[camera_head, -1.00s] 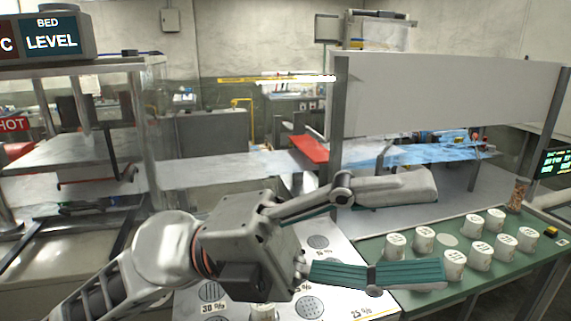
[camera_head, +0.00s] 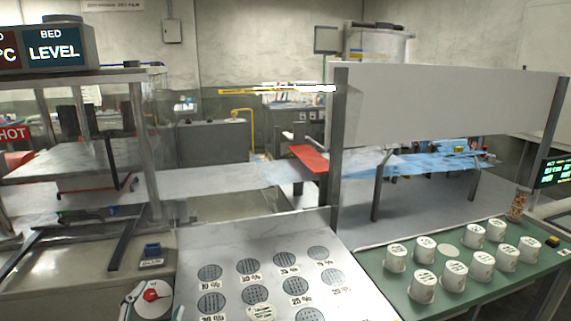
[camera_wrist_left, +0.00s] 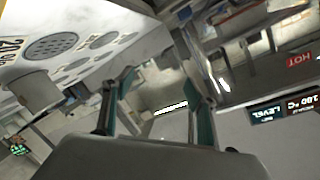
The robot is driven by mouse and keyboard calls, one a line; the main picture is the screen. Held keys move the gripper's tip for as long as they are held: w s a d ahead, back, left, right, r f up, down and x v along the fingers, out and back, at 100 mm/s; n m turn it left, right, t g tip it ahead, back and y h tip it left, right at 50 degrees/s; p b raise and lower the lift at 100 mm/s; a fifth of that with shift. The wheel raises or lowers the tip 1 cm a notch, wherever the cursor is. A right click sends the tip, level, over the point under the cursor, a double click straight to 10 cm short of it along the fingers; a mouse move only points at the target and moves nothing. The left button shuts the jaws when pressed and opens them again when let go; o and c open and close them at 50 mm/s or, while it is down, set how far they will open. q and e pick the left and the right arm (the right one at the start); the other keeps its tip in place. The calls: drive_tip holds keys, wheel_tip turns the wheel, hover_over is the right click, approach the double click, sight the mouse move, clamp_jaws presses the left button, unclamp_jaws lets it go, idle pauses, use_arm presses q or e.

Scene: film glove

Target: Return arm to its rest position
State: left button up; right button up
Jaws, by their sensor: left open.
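My left gripper (camera_wrist_left: 160,88) shows in the left wrist view. Its two teal-padded fingers are apart, with nothing between them. In the head view I cannot make out the left gripper or its arm over the bench. My right arm and gripper are in neither view. Beyond the fingers, the wrist view shows the pale board with dark round spots (camera_wrist_left: 50,46) at upper left and a white cup (camera_wrist_left: 35,90) below it. The fingers touch nothing that I can see.
The sloped white board (camera_head: 200,245) has rows of dark discs with percentage labels. Several white cups (camera_head: 423,287) stand on a green mat (camera_head: 395,300) at right. A grey panel (camera_head: 450,105) stands behind it. The bed-level display unit (camera_head: 55,46) is at upper left.

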use_arm(q)
drive_tip(key=s+a+f+g+y, duration=0.1)
drive_tip(key=s+a+f+g, duration=0.35)
drive_tip(key=s+f, duration=0.5)
drive_tip(key=s+a+f+g+y, duration=0.1)
drive_tip(key=s+a+f+g, duration=0.35)
drive_tip(key=s+f, duration=0.45)
drive_tip(key=d+f+n+t+h+b, duration=0.1)
drive_tip(key=d+f+t+h+b, duration=0.1)
drive_tip(key=d+f, duration=0.5)
drive_tip(key=w+d+f+n+t+h+b, duration=0.1)
drive_tip(key=d+f+h, duration=0.3)
drive_tip(key=d+f, duration=0.4)
wheel_tip(320, 180, down, 4)
drive_tip(key=shift+w+f+n+t+h+b, duration=0.1)
drive_tip(key=shift+w+n+t+h+b, duration=0.25)
drive_tip(key=shift+b, duration=0.4)
